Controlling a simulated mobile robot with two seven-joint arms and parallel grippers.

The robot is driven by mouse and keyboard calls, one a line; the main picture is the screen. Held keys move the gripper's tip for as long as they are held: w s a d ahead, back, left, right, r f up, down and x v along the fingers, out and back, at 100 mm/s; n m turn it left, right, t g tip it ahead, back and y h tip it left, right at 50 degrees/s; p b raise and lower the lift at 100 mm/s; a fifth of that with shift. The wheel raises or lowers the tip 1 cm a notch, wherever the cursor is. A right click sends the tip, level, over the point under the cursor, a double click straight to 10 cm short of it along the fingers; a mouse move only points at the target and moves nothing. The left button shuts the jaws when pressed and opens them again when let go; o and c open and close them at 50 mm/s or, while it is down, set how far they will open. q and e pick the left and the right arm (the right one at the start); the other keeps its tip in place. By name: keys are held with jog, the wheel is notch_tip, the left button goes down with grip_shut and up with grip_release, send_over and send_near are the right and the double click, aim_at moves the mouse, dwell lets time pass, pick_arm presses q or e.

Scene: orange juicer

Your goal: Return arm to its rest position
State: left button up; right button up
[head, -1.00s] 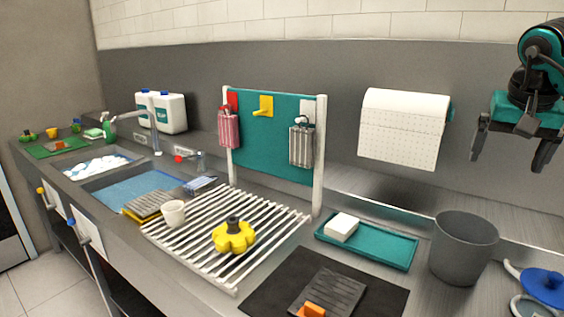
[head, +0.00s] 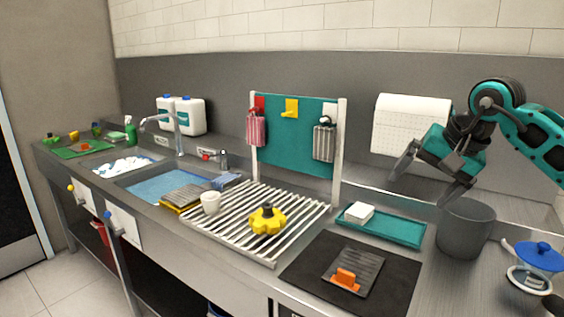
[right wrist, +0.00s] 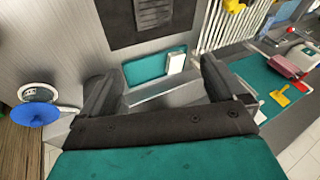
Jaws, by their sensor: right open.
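My right gripper (head: 424,184) is open and empty. It hangs in the air in front of the paper roll at the right of the head view, above the teal tray (head: 383,227) and the grey bin (head: 465,229). Its two dark fingers are spread apart and also show in the right wrist view (right wrist: 160,85), with the teal tray (right wrist: 150,68) and white block (right wrist: 176,63) seen between and beyond them. My right arm (head: 520,115) comes in from the right edge. My left gripper is not in either view.
The yellow knob-like piece (head: 267,219) and white cup (head: 210,203) stand on the slatted rack (head: 235,235). A dark mat (head: 310,277) holds a grey board with an orange piece. A blue-lidded pot (head: 540,256) is at the right. The teal hook panel (head: 290,155) stands behind the rack.

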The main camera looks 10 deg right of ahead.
jog(key=s+a+f+m+y, duration=0.1)
jog(key=a+y, duration=0.3)
jog(key=a, duration=0.5)
jog(key=s+a+f+m+y, duration=0.1)
jog(key=a+f+y, duration=0.1)
jog(key=a+y, duration=0.5)
jog(key=s+a+r+m+t+y, duration=0.5)
jog(key=a+m, duration=0.4)
jog(key=m, duration=0.4)
jog(key=d+f+m+t+h, duration=0.55)
jog(key=m+h, duration=0.25)
jog(key=m, duration=0.8)
jog(key=d+f+m+t+h, duration=0.4)
jog(key=d+m+h, duration=0.3)
jog(key=m, duration=0.9)
jog(key=s+d+f+m+g+h, duration=0.3)
jog(key=s+f+m+g+h, duration=0.15)
jog(key=f+m, duration=0.35)
jog(key=s+a+f+m+g+y, duration=0.1)
jog(key=s+f+m+g, duration=0.4)
jog(key=s+f, duration=0.4)
jog(key=s+f+m+g+y, duration=0.1)
jog(key=s+f+m+g, duration=0.2)
jog(key=s+f+g, duration=0.6)
jog(key=w+a+f+t+y, duration=0.1)
jog(key=w+a+f+t, duration=0.2)
jog(key=t, duration=0.6)
notch_tip(320, 180, down, 3)
jog(key=shift+w+f, duration=0.1)
jog(key=shift+w, duration=1.05)
